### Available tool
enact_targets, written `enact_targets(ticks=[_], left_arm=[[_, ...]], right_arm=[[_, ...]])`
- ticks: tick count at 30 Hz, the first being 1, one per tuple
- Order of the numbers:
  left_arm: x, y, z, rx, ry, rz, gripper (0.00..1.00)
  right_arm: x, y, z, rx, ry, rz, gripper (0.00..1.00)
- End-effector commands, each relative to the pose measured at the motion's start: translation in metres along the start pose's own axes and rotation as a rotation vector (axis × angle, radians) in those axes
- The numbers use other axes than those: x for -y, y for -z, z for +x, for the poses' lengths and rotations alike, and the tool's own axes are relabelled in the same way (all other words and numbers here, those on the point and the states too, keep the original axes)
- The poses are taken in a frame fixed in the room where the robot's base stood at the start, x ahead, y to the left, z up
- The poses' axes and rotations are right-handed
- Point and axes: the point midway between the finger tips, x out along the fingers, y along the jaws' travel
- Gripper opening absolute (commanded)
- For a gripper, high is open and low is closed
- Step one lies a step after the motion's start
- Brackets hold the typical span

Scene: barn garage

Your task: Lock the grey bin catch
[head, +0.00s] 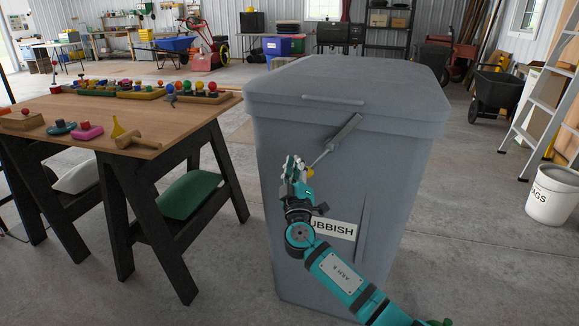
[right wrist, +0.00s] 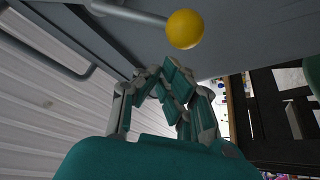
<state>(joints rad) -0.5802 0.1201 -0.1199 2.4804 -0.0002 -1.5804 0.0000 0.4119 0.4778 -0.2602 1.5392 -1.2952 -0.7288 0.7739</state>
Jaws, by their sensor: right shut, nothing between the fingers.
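The grey bin (head: 400,140) stands upright with its lid (head: 350,75) down. Its catch is a grey bar (head: 340,134) on the front, just under the lid rim, slanting from upper right to lower left. A thin rod runs down from it to a yellow knob (head: 310,172). In the right wrist view the knob (right wrist: 185,29) and its rod (right wrist: 130,12) show just beyond the fingers. My right gripper (head: 293,166) is shut and empty, just left of the knob; its fingers (right wrist: 172,85) are not around it. Contact cannot be told. My left gripper is not in view.
A RUBBISH label (head: 333,229) on the bin is partly hidden by my right arm. A wooden table (head: 165,125) with toys and a mallet stands close at left. A white bucket (head: 553,195) and a ladder (head: 545,95) are at right.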

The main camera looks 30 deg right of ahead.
Motion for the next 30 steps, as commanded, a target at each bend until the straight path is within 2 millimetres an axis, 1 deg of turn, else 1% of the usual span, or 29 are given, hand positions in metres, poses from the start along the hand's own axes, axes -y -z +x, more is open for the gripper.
enact_targets(ticks=[3, 6, 17, 30], left_arm=[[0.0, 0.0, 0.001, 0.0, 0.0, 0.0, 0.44], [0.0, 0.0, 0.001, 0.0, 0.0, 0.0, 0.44], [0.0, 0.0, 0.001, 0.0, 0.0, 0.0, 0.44], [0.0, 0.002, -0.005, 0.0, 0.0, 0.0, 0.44]], right_arm=[[0.0, -0.008, -0.003, -0.001, 0.0, 0.0, 0.0], [0.0, -0.01, -0.004, -0.001, 0.0, 0.001, 0.0], [-0.001, -0.011, -0.004, -0.001, 0.001, -0.001, 0.0], [0.0, -0.015, -0.007, -0.001, 0.036, -0.061, 0.0]])
